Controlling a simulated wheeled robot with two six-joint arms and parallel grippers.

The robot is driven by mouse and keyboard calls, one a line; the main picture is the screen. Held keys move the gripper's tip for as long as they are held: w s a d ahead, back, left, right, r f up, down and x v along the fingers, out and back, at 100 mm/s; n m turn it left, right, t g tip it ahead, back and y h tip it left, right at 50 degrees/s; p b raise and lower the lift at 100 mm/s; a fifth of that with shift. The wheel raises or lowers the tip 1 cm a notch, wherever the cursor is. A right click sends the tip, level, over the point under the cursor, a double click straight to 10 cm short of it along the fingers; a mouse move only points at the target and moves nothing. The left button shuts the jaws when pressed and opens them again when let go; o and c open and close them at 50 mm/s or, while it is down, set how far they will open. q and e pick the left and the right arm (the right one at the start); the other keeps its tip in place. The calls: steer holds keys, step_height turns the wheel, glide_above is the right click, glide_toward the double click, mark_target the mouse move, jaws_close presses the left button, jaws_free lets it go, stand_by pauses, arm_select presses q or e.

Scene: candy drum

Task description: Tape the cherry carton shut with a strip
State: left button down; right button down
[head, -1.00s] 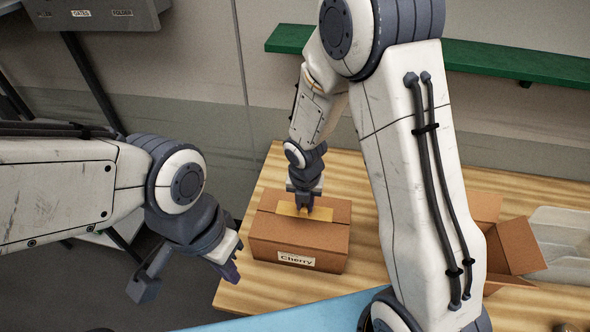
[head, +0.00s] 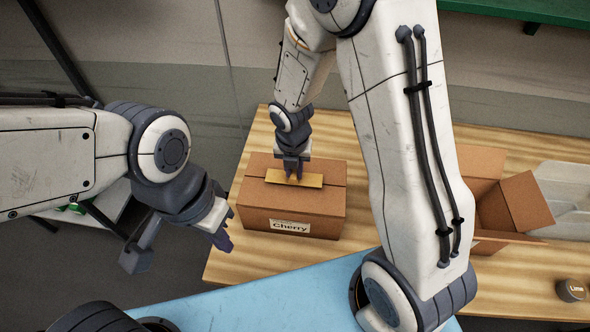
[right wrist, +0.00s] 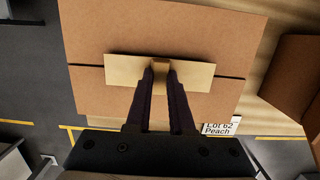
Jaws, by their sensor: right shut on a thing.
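The brown cherry carton (head: 290,206) stands on the wooden table with its top flaps closed and a seam across the top. Its front label reads "Cherry". A yellow-tan strip (head: 312,181) lies along the seam, and it also shows in the right wrist view (right wrist: 119,72). A shadow borders the strip; I cannot tell whether it touches the carton all along. My right gripper (head: 293,177) is shut on a small tab at the strip's middle; its fingers also show in the right wrist view (right wrist: 160,72). My left gripper (head: 180,250) is open and empty, left of the carton.
An open brown box (head: 490,205) and a clear bin (head: 560,185) stand at the right. A dark "Lime" item (head: 571,290) sits at the lower right. A light blue surface (head: 240,286) is in front. My right arm spans the middle. A "Lot 62 Peach" label (right wrist: 219,128) shows in the right wrist view.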

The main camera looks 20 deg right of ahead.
mark_target(293, 183)
arm_select(q)
steer(key=shift+f, duration=0.55)
arm_select(e)
steer(key=shift+f, duration=0.45)
arm_select(q)
steer(key=shift+f+b, duration=0.25)
steer(key=shift+b, duration=0.2)
arm_select(e)
steer(key=shift+s+f, duration=0.1)
steer(key=shift+f, duration=0.35)
steer(key=c, duration=1.1)
jaws_free()
